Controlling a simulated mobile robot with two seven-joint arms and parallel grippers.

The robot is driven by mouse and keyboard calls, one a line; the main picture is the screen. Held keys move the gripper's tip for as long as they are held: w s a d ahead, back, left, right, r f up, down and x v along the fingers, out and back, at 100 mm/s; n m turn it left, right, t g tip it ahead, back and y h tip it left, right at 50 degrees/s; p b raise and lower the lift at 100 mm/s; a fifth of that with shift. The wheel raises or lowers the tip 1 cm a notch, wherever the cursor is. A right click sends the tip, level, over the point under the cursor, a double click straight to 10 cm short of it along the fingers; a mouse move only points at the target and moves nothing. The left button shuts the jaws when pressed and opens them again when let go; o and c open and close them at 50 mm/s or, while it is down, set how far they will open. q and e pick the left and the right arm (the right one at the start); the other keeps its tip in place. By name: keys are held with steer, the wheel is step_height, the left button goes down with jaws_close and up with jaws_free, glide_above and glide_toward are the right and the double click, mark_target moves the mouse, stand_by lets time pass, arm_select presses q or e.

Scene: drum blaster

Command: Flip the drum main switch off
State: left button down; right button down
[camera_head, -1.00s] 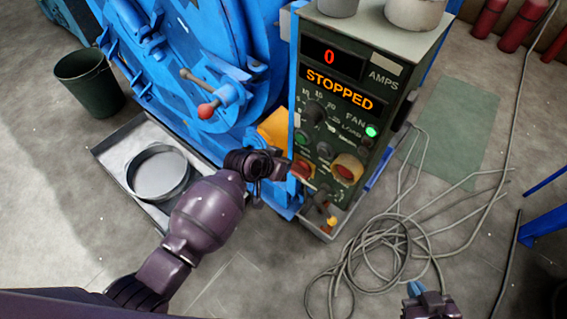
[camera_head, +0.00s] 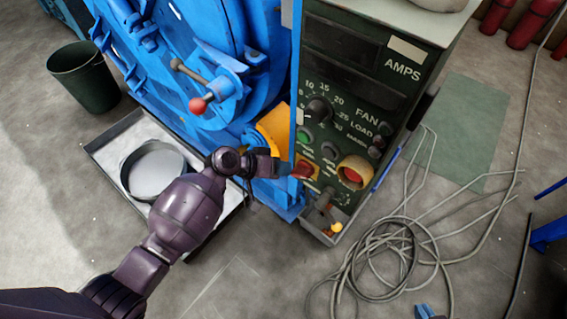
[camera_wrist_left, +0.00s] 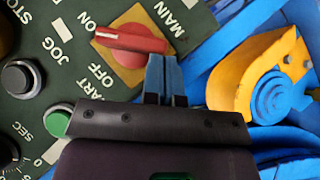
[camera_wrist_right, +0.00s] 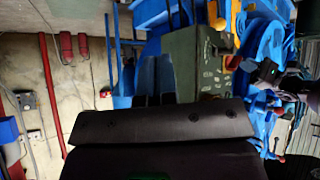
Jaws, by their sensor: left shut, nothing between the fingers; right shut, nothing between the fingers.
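The drum's main switch (camera_wrist_left: 132,40) is a red rotary handle on a yellow plate, beside the MAIN, ON and OFF lettering in the left wrist view. Its handle lies nearly crosswise there, its left end between the ON and OFF words. It also shows low on the control panel (camera_head: 303,171) in the head view. My left gripper (camera_wrist_left: 165,62) is shut and empty, its blue fingertips at the handle's right end; I cannot tell if they touch. In the head view it (camera_head: 284,168) reaches the panel's left edge. The panel's display (camera_head: 340,55) is dark. My right gripper (camera_head: 424,311) is shut and empty at the bottom edge.
A yellow bracket (camera_wrist_left: 262,80) and blue machine parts stand close right of the left fingers. A red button with a yellow collar (camera_head: 353,173) sits right of the switch. Loose cable (camera_head: 385,265) lies coiled on the floor. A tray (camera_head: 110,140) holds a round pan.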

arm_select(q)
steer(key=f+n+h+b, duration=0.2)
steer(key=b, duration=0.1)
steer(key=d+f+h+b, duration=0.1)
steer(key=h+b, duration=0.1)
steer(key=shift+s+f+n+g, duration=0.2)
steer(key=shift+s+n+g, duration=0.1)
steer(key=shift+n+g, duration=0.1)
arm_select(e)
steer(key=shift+w+a+f+n+t+y, duration=0.15)
steer(key=shift+w+a+n+t, duration=0.2)
steer(key=shift+w+n, duration=0.2)
steer(key=shift+w+a+r+n+t+y, duration=0.15)
steer(key=shift+w+a+n+t, duration=0.15)
steer(key=shift+w+n, duration=0.25)
arm_select(q)
steer(key=shift+s+d+f+b, duration=0.1)
steer(key=shift+s+f+b, duration=0.1)
steer(key=shift+f+b, duration=0.1)
arm_select(e)
steer(key=shift+f+m, duration=0.2)
steer(key=shift+m, duration=0.1)
arm_select(q)
steer(key=shift+r, duration=0.1)
steer(key=p+v, duration=0.1)
steer(key=v, duration=1)
steer(key=shift+w+r+p, duration=0.3)
arm_select(e)
steer(key=shift+s+g, duration=0.1)
steer(key=shift+g, duration=0.15)
